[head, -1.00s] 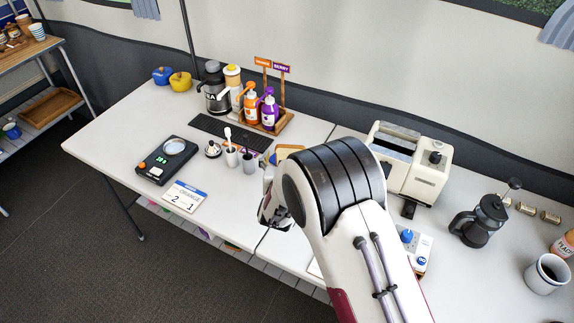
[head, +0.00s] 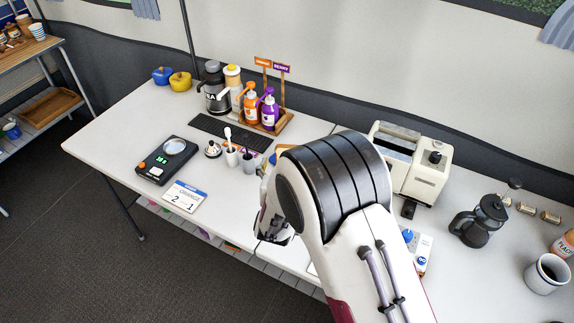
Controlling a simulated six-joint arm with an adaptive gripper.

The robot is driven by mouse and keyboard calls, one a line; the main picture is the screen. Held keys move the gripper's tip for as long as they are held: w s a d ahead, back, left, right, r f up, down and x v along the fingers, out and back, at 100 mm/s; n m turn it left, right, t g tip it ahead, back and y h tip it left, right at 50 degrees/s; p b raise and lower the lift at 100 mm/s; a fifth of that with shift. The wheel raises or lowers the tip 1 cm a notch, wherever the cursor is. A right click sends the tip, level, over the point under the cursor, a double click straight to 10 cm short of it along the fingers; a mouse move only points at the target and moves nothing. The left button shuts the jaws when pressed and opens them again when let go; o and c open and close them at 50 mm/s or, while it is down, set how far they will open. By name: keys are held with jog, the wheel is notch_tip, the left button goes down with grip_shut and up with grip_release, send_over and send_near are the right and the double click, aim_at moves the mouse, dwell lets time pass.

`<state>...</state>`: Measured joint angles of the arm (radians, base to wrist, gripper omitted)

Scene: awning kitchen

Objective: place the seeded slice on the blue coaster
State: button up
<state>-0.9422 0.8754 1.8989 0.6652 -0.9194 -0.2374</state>
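My arm covers the middle of the head view. My gripper (head: 273,236) hangs at the table's front edge, left of the arm's large black joint, and is mostly hidden behind it. Its fingertips are too small and covered to tell open from shut, or whether anything is held. I cannot make out the seeded slice for certain. A small patch of blue and tan (head: 271,159) shows just behind the arm, beside the cups; I cannot tell whether it is the blue coaster, a slice or both.
A cream toaster (head: 427,170) stands right of the arm, with a French press (head: 482,222) and a mug (head: 546,274) farther right.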

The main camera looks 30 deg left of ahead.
dwell(0.4)
jog(key=w+d+r+m+g, duration=0.1)
jog(key=w+d+r+g, duration=0.15)
jog(key=d+r, duration=0.75)
jog(key=s+d+r+g, duration=0.1)
jog(key=s+d+r, duration=0.3)
jog(key=d+r, duration=0.75)
jog(key=s+d+r+m+g+h, duration=0.1)
jog(key=s+d, duration=0.4)
jog(key=d, duration=0.3)
jog(key=s+d+r+m+g+h, duration=0.1)
jog(key=s+d+r, duration=0.1)
jog(key=s+d, duration=0.45)
jog(key=s+d+f+m+g+h, duration=0.1)
jog(key=s+d+f+g+h, duration=0.1)
jog(key=s+d, duration=1)
jog(key=s+h, duration=0.1)
jog(key=s, duration=0.3)
jog(key=shift+d+m, duration=0.3)
jog(key=shift+d, duration=0.05)
jog(key=shift+s, duration=0.1)
